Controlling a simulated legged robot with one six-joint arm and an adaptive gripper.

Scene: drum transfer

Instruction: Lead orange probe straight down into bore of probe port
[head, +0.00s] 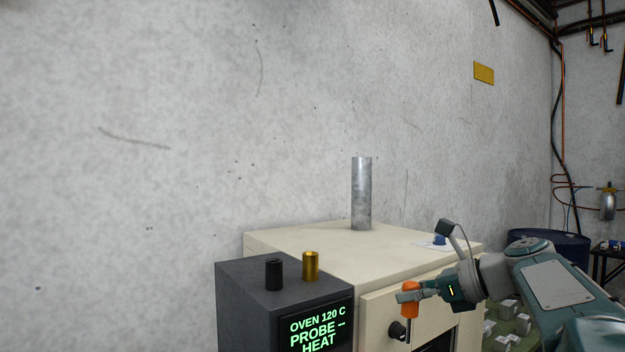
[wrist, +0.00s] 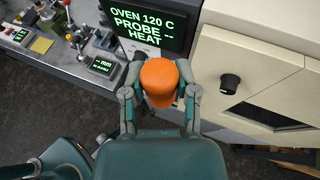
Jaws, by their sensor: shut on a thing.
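The orange probe (head: 409,304) is held by my gripper (head: 410,293) in front of the cream oven, right of the dark control box. In the wrist view the probe's orange top (wrist: 160,76) sits between the two fingers of my gripper (wrist: 160,94), which is shut on it. The probe looks roughly upright in the head view; its lower end is not clear. A brass cylinder (head: 311,267) and a black cylinder (head: 274,274) stand on the control box. I cannot tell for certain which fitting is the probe port, and no bore is visible.
The dark control box (head: 240,306) has a display reading "OVEN 120 C PROBE -- HEAT". A bench with instruments (wrist: 74,60) lies left.

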